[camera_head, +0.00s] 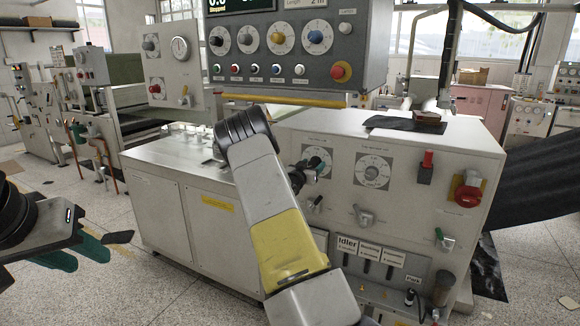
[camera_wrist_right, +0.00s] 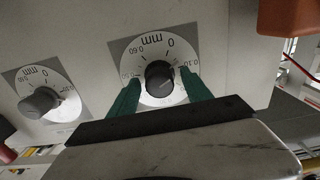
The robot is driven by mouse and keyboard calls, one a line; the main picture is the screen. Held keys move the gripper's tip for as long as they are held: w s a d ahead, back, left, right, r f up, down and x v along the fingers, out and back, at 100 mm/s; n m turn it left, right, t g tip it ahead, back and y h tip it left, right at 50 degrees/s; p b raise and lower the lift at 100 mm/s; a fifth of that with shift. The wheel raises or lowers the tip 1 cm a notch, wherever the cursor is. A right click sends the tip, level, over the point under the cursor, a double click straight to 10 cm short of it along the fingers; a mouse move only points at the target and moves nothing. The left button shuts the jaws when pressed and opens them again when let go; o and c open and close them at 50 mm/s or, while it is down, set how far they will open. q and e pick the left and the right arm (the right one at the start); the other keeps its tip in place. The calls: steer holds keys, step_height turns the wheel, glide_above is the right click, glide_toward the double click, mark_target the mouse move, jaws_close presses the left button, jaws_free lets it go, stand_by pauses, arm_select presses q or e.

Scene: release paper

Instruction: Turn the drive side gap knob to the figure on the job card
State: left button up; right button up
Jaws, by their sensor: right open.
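Two white mm dials sit on the grey machine's front panel: a left dial (camera_head: 317,158) and a right dial (camera_head: 373,172) with a grey knob (camera_wrist_right: 38,103). Their captions are too small to read, so I cannot tell which is the drive side. My right gripper (camera_wrist_right: 160,95) is open at the left dial, its green fingers on either side of a black knob (camera_wrist_right: 159,82). I cannot tell whether they touch it. The wrist picture is upside down; the knob's setting is unclear. My left gripper (camera_head: 85,250) hangs at the far left, away from the panel. I cannot make out a job card.
An overhead console (camera_head: 290,45) with several knobs and a red button hangs above. Right of the dials are a red switch (camera_head: 427,162) and a red rotary handle (camera_head: 467,196). Below are a lever (camera_head: 365,215) and labelled switches (camera_head: 370,250). Floor at left is mostly open.

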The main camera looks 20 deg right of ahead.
jaws_close()
steer(key=shift+m, duration=0.3)
steer(key=m, duration=0.4)
steer(key=shift+m, duration=1.8)
steer(key=shift+f, duration=0.1)
jaws_free()
